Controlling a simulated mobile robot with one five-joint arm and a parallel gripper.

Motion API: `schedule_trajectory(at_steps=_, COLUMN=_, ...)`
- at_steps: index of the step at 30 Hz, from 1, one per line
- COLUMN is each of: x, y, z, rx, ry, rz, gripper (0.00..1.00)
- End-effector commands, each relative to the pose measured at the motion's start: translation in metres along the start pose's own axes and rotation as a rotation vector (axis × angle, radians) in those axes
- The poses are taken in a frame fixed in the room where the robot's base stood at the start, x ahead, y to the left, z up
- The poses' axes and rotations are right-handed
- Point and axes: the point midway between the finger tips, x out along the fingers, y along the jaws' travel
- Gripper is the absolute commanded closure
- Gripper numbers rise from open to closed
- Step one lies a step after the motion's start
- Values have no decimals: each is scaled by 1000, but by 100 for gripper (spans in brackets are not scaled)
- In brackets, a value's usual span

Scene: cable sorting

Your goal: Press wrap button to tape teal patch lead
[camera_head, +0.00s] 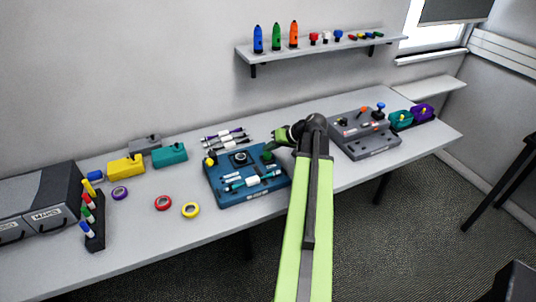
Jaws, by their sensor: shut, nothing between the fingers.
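The teal patch lead (250,181) lies across the front part of a blue machine (222,197) on the table. The blue machine has a yellow knob (210,161) at its left, a black round part (240,158) in the middle and a green button (267,157) at its right. I cannot read which control is the wrap button. My gripper (275,143) is shut and empty, just above and behind the green button. I cannot tell whether it touches anything. My arm covers the table right of the machine.
A grey machine (366,144) with knobs stands to the right. Several leads (223,137) lie behind the blue machine. Tape rolls, including a yellow one (191,210), lie left of it. A teal block (169,155) stands farther left. A shelf (320,46) hangs above.

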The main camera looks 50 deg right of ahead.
Motion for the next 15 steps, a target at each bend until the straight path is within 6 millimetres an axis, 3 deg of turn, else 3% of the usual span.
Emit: schedule_trajectory(at_steps=15, x=5, y=3, z=4, rx=0, ry=0, rz=0, gripper=100)
